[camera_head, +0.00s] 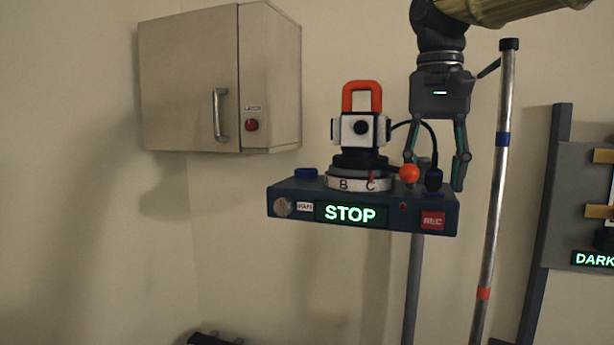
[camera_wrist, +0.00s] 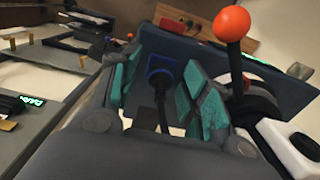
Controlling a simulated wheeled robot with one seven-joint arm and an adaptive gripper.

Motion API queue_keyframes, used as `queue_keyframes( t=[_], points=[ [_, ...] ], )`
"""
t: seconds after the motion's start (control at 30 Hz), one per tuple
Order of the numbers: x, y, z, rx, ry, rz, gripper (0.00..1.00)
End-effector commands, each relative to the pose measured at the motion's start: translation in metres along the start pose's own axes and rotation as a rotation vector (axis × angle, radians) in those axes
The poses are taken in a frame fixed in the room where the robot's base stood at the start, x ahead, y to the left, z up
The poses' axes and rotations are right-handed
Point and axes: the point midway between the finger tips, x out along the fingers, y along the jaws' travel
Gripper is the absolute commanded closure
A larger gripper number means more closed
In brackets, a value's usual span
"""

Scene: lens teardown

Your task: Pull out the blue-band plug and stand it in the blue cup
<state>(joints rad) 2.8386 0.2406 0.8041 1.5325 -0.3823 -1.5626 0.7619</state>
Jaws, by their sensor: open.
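The blue-band plug (camera_head: 434,180) is dark and stands upright at the right end of the dark blue console. A black cable arcs from its top toward the white-and-black instrument. My gripper (camera_head: 435,172) points down over the plug, open, with one finger on each side. In the wrist view, the plug (camera_wrist: 159,70) shows between the teal pads of my gripper (camera_wrist: 158,80), with gaps visible; its lower end is hidden.
The console (camera_head: 400,216) shows a green STOP display. An orange ball lever (camera_head: 409,173) stands close to the left finger. The instrument (camera_head: 360,130) with an orange handle sits mid-console on a lettered ring. A metal pole (camera_head: 495,180) rises to the right.

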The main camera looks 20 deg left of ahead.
Motion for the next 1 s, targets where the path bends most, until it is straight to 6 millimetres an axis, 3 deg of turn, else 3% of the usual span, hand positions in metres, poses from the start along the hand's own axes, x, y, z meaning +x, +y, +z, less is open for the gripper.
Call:
queue_keyframes(
  t=[0.37, 0.63, 1.0],
  points=[
    [-0.0001, 0.0000, 0.0001, 0.000, 0.000, 0.000, 0.54],
    [-0.0002, 0.0000, 0.0001, 0.000, -0.001, 0.000, 1.00],
    [-0.0047, -0.0003, 0.0002, 0.000, 0.000, 0.000, 1.00]
  ],
)
